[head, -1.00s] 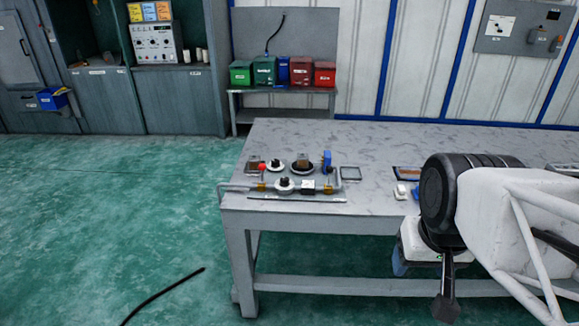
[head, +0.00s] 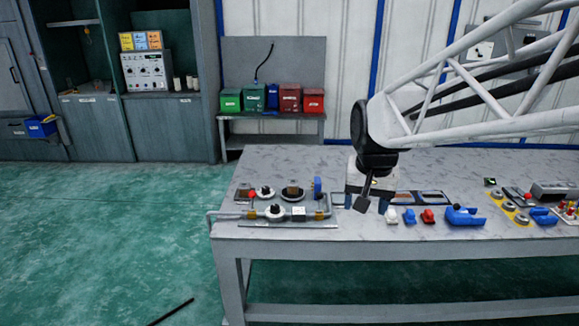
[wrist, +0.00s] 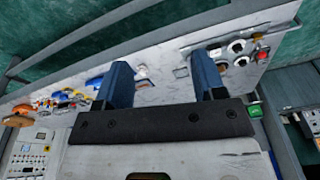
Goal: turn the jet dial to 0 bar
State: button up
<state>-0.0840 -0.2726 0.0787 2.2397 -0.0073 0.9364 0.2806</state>
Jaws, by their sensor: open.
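A panel of dials and pipework (head: 240,222) lies on the left end of the bench. My gripper (head: 366,203) is right of the panel, above the bench, open and empty. In the wrist view the blue fingers (wrist: 162,70) stand apart, with the dials (wrist: 238,47) beyond the right finger.
A blue upright part (head: 317,187) and a red knob (head: 252,195) stand on the panel. Bins (head: 289,98) stand behind the bench.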

jog(key=w+a+f+m, duration=0.15)
jog(key=w+a, duration=0.25)
jog(key=w, duration=0.8)
jog(key=m+g, duration=0.2)
jog(key=m, duration=0.1)
send_over(275, 206)
jog(key=f, duration=2)
jog(key=shift+s+d+f, duration=0.1)
jog(key=shift+d+f, duration=0.1)
jog(key=shift+f, duration=0.1)
jog(key=shift+w+a+f, duration=0.2)
jog(key=shift+f, duration=0.05)
jog(key=shift+f, duration=0.15)
jog(key=shift+f, duration=3.8)
jog(key=c, duration=0.9)
